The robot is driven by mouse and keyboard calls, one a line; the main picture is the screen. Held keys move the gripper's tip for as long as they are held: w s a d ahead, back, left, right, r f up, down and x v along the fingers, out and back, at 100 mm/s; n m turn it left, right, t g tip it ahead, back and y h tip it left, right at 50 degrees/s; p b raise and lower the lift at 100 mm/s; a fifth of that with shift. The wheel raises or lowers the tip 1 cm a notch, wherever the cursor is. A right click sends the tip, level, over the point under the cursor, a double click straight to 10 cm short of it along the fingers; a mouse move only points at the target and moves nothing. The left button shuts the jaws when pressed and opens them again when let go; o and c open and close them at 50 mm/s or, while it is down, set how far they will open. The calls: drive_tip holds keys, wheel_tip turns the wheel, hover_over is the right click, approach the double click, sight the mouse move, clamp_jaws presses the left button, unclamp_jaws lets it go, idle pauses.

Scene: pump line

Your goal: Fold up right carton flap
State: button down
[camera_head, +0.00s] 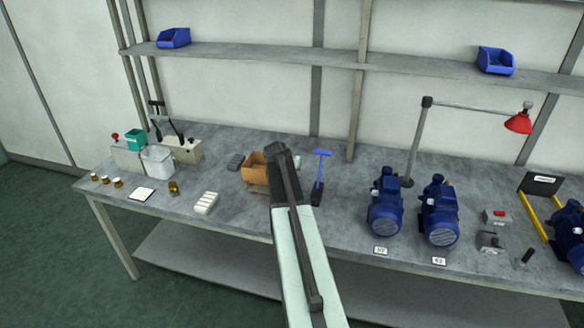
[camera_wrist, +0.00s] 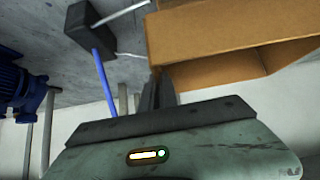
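The open brown cardboard carton (camera_head: 251,172) stands on the grey bench; my arm hides its right side in the head view. A flap (camera_head: 259,188) sticks out low at its front. In the wrist view the carton (camera_wrist: 230,30) fills the upper right, with its opening and a panel edge close to my fingers. My gripper (camera_wrist: 160,88) shows there as two narrow dark fingers close together, apparently shut and empty, right beside the carton's edge. I cannot tell whether they touch it. The right flap cannot be made out in the head view.
A blue-handled tool on a dark block (camera_head: 318,190) stands just right of my arm. Blue pumps (camera_head: 385,203) stand farther right, near a red lamp (camera_head: 518,122). White blocks (camera_head: 206,203) and a white bin (camera_head: 158,161) are to the left. The bench's front left is partly clear.

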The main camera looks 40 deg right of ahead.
drive_tip(key=shift+a+f, duration=0.1)
drive_tip(key=c, duration=1.9)
unclamp_jaws()
drive_tip(key=p+v, duration=0.5)
drive_tip(key=v, duration=0.2)
drive_tip(key=shift+s+a+r+p, duration=0.15)
drive_tip(key=shift+a+r+p, duration=0.05)
drive_tip(key=shift+r+p, duration=0.15)
